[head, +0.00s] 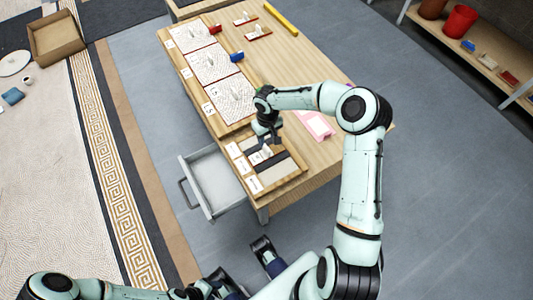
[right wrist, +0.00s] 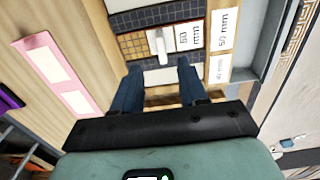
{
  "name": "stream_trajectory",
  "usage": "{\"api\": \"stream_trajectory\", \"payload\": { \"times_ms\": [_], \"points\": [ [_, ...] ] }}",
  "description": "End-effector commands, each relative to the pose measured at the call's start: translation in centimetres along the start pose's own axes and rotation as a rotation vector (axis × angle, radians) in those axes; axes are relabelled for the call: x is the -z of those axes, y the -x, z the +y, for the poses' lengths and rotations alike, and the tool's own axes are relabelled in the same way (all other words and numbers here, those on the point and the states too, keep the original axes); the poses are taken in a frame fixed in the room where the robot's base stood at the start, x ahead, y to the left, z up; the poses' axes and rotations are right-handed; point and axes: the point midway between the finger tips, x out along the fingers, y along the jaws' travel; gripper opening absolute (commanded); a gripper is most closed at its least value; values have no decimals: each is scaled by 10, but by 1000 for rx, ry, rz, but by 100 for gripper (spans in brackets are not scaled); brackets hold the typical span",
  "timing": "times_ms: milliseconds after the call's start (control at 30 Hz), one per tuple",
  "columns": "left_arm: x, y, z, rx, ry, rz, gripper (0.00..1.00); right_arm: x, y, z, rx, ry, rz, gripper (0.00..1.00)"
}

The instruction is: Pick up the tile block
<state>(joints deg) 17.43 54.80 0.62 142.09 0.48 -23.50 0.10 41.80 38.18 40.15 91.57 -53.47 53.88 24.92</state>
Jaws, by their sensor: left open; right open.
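The tile block (right wrist: 133,45), with a tan gridded face and a white upright handle (right wrist: 157,42), sits in the wooden sorting tray (head: 290,185) near the table's front end. In the head view my right gripper (head: 266,141) hangs over this tray and partly hides the block. In the right wrist view its two blue fingers (right wrist: 158,66) are apart and empty, pointing at the block, with the handle roughly in line with the gap between them. My left gripper (head: 244,268) is open and empty, low down in front of the table.
White panels (head: 212,62) lie in a row along the table's left side. A pink frame (head: 318,124) lies right of the tray. A grey drawer (head: 213,190) stands open at the table's left side. A yellow bar (head: 281,18) lies at the far end.

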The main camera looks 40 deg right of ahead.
Motion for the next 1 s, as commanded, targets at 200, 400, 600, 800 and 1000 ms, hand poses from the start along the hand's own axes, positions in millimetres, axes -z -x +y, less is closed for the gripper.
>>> {"api": "stream_trajectory", "payload": {
  "times_ms": [200, 400, 600, 800, 1000],
  "points": [
    [1, -3, 0, -1, -1, 4, 43, 0, -28, -1, 2, 1, -1, 43],
    [2, -5, 0, -2, -1, 6, 43, 0, -47, -1, 4, 0, -2, 43],
    [4, -7, -1, -3, -1, 11, 43, 1, -76, -2, 4, 1, -2, 43],
    [4, -8, -1, -3, -2, 12, 43, 2, -83, -1, 2, 0, 1, 43],
    [4, -8, -1, -3, -2, 12, 43, 2, -82, -1, 1, 1, 1, 20]
  ]
}}
